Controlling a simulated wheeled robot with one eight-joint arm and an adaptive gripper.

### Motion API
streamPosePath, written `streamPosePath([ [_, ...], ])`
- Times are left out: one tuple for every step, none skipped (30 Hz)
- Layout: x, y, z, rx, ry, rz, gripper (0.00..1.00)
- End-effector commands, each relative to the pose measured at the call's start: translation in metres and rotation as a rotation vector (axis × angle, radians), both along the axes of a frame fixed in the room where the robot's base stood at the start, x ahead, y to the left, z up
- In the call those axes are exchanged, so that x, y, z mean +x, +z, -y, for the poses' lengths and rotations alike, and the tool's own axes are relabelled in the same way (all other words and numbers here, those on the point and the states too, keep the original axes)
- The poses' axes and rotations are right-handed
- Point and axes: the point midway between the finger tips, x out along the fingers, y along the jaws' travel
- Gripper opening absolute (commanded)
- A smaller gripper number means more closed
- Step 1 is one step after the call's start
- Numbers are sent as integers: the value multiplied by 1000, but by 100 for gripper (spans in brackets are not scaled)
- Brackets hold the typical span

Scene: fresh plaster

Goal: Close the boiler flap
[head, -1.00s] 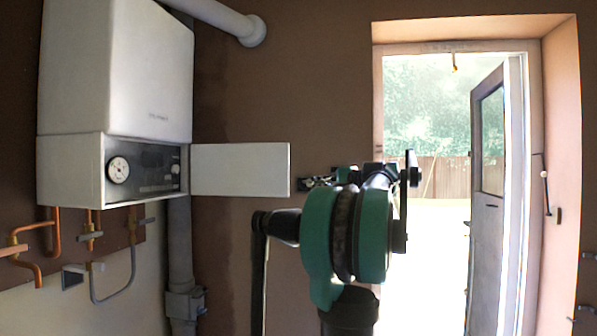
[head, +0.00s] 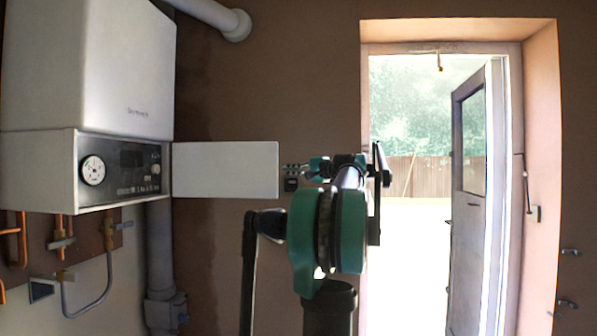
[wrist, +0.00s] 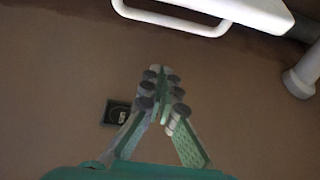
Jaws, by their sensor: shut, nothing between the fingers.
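The white boiler (head: 90,70) hangs on the wall at the left of the head view. Its flap (head: 225,170), a flat white panel, stands open, sticking out to the right of the dark control panel (head: 120,168). My gripper (head: 292,172) shows small just right of the flap's free edge, partly hidden by my arm; I cannot tell whether it touches the flap. In the wrist view my gripper (wrist: 160,80) has its fingertips together with nothing between them.
Copper and grey pipes (head: 100,290) hang below the boiler. A white flue pipe (head: 205,15) runs above it into the wall. A doorway with an open door (head: 468,215) is at the right. A small dark box (wrist: 117,113) is on the wall in the wrist view.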

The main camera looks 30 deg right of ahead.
Motion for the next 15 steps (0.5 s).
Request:
streamPosePath([
  [10, 0, -7, 0, 4, 0, 0],
  [15, 0, -9, 0, 3, 0, 0],
  [22, 0, -13, 0, 4, 0, 0],
  [27, 0, -16, 0, 3, 0, 0],
  [32, 0, -18, 0, 3, 0, 0],
  [24, 1, -22, 0, 0, 0, 0],
  [20, 1, -24, 0, 0, 0, 0],
  [17, 0, -27, 0, 0, 0, 0],
  [14, 0, -30, 0, 0, 0, 0],
  [11, 0, -32, 0, 0, 0, 0],
  [9, 0, -34, 0, 0, 0, 0],
  [7, 0, -36, 0, 0, 0, 0],
  [5, 0, -38, 0, 0, 0, 0],
  [4, 0, -39, 0, 0, 0, 0],
  [2, 0, -40, 0, 0, 0, 0],
])
